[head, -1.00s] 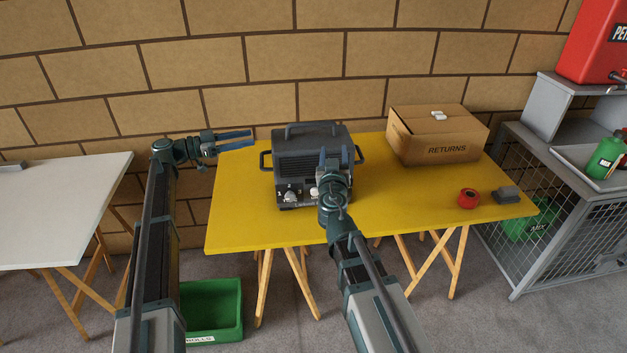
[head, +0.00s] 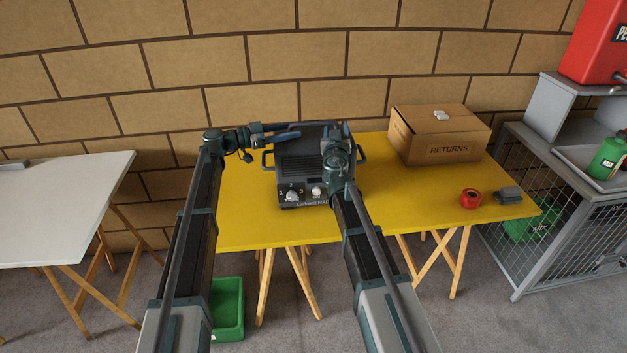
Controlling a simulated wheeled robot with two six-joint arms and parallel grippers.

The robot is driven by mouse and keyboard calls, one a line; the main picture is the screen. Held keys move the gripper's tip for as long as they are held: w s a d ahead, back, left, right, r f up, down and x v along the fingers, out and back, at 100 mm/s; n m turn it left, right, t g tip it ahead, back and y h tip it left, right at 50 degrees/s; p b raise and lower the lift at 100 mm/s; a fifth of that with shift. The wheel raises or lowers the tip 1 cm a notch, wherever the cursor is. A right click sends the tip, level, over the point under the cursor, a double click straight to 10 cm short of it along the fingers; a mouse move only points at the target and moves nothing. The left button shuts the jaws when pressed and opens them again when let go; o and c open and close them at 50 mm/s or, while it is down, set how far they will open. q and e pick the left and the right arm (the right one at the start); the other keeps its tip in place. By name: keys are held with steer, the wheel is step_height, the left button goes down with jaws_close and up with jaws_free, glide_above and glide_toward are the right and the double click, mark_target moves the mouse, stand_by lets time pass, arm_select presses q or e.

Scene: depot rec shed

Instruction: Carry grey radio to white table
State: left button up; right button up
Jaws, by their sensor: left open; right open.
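The grey radio (head: 297,168) stands upright on the yellow table, with knobs on its front and a handle on each side. My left gripper (head: 288,133) is open at the radio's upper left, in front of its top; I cannot tell whether it touches. The white table (head: 70,205) is at the far left, apart from the yellow table (head: 400,213).
A cardboard box (head: 435,140) marked RETURNS stands right of the radio. A red roll (head: 470,198) and a small dark grey block (head: 508,194) lie near the right edge. A green crate (head: 229,308) is on the floor below. The white table's visible top is mostly clear.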

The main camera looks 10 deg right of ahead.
arm_select(q)
steer(key=shift+d, duration=0.15)
arm_select(e)
steer(key=shift+w, duration=0.15)
arm_select(q)
jaws_close()
arm_select(e)
jaws_close()
arm_select(q)
steer(key=shift+r, duration=0.1)
stand_by(1.0)
